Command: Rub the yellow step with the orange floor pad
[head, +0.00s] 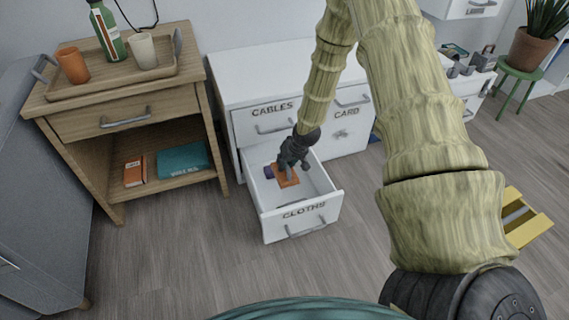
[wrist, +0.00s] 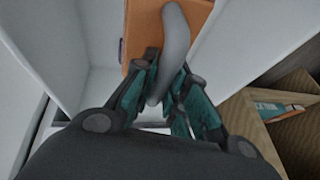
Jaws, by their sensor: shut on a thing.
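The orange floor pad (head: 287,178) lies in or just above the open drawer labelled CLOTHS. In the wrist view the pad (wrist: 142,30) is a flat orange piece with a grey curved handle (wrist: 175,40) on it. My gripper (head: 288,168) reaches down into the drawer and is shut on the pad's handle; it also shows in the wrist view (wrist: 165,88). I cannot tell whether the pad touches the drawer bottom. The yellow step (head: 535,228) stands on the floor at the right, partly hidden behind my arm.
The open drawer (head: 330,207) has white walls around the pad, and a small purple thing (head: 269,171) lies beside it. A wooden cabinet (head: 205,110) with a tray (head: 165,75) stands at the left. Wooden floor (head: 190,260) in front is clear. A green stool (head: 518,75) stands at the back right.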

